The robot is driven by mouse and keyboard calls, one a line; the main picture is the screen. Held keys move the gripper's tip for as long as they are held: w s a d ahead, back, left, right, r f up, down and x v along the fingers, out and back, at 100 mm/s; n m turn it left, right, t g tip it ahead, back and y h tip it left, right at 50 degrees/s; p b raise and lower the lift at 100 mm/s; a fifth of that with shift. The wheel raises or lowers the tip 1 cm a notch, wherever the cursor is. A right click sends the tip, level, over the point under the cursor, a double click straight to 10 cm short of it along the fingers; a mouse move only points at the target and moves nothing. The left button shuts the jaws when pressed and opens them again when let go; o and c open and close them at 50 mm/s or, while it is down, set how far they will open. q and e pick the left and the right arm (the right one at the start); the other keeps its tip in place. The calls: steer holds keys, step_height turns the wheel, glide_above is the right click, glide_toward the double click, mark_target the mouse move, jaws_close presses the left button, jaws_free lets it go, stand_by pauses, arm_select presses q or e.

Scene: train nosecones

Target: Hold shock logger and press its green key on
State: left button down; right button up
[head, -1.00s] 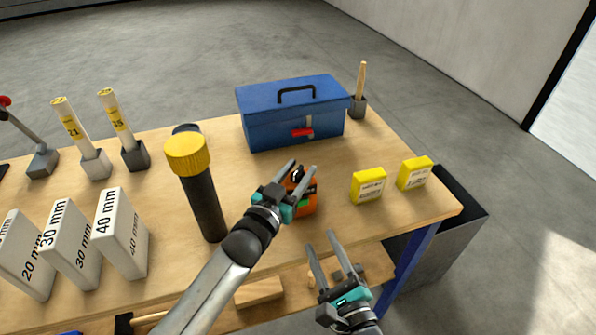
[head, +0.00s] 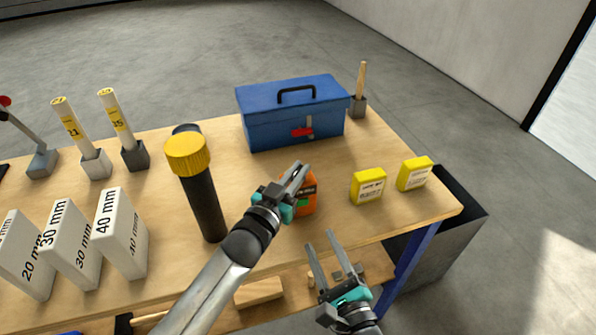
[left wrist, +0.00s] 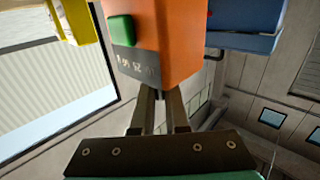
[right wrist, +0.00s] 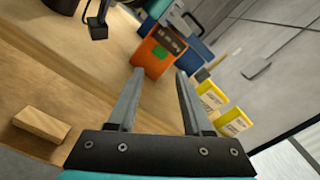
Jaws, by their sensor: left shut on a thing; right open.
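The shock logger is an orange block (head: 307,196) with a dark label on the bench, partly hidden by my left gripper (head: 299,172) in the head view. In the left wrist view my left gripper (left wrist: 160,97) is shut on the logger (left wrist: 175,30). Its green key (left wrist: 121,29) shows there on one face, above a dark strip. My right gripper (head: 333,250) is open and empty, low in front of the bench edge. The right wrist view shows the logger (right wrist: 158,52) beyond the open fingers (right wrist: 155,85), apart from them.
A blue toolbox (head: 292,122) stands behind the logger. Two yellow boxes (head: 367,185) (head: 414,173) stand to its right. A black cylinder with a yellow cap (head: 200,190) stands to the left. White gauge blocks (head: 122,235) are farther left. Bench between logger and yellow boxes is clear.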

stand_by(0.7)
jaws_close()
stand_by(1.3)
steer(key=shift+w, duration=0.1)
